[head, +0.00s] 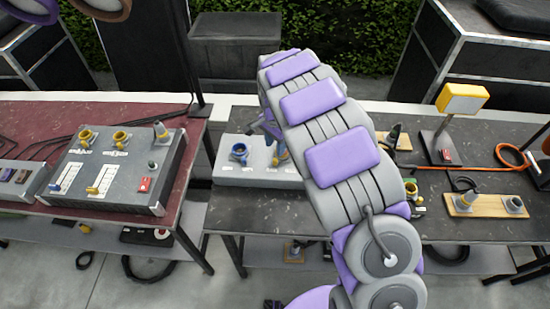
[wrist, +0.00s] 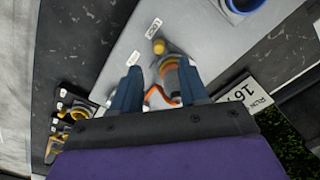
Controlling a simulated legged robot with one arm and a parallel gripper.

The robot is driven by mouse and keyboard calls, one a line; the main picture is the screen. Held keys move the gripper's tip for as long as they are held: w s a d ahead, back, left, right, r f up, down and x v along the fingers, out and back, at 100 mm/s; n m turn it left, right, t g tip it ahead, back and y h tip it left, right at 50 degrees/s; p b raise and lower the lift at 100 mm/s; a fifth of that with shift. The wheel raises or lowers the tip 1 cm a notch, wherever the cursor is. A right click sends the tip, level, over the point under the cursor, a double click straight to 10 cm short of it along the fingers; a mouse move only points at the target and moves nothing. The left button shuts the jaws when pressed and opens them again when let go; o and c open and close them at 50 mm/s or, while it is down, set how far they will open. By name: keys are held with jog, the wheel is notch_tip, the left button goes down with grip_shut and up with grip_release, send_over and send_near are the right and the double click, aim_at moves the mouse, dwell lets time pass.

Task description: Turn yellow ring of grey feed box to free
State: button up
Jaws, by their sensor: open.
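The light grey feed box (head: 225,172) stands on the dark table in the middle of the head view, partly hidden by my arm. A blue ring (head: 239,153) is on its top at the left. A yellow ring (head: 283,152) is just visible beside my arm; in the wrist view it shows as a yellow-orange band (wrist: 170,64) on a grey fitting. My gripper (wrist: 158,82) is open above the box, its two dark blue fingers on either side of the fitting's lower part. Whether they touch it cannot be told. A small yellow knob (wrist: 158,46) sits beside the ring.
A larger grey control box (head: 120,170) with yellow rings and sliders stands on the left red table (head: 25,120). Right of my arm are a yellow lamp (head: 462,98), an orange cable (head: 512,155) and a wooden board (head: 485,206) with fittings. Black cases stand behind.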

aim_at(275, 159)
notch_tip(275, 159, down, 7)
jog(key=shift+f+b, duration=0.1)
jog(key=shift+b, duration=0.3)
jog(key=shift+c, duration=0.2)
grip_shut()
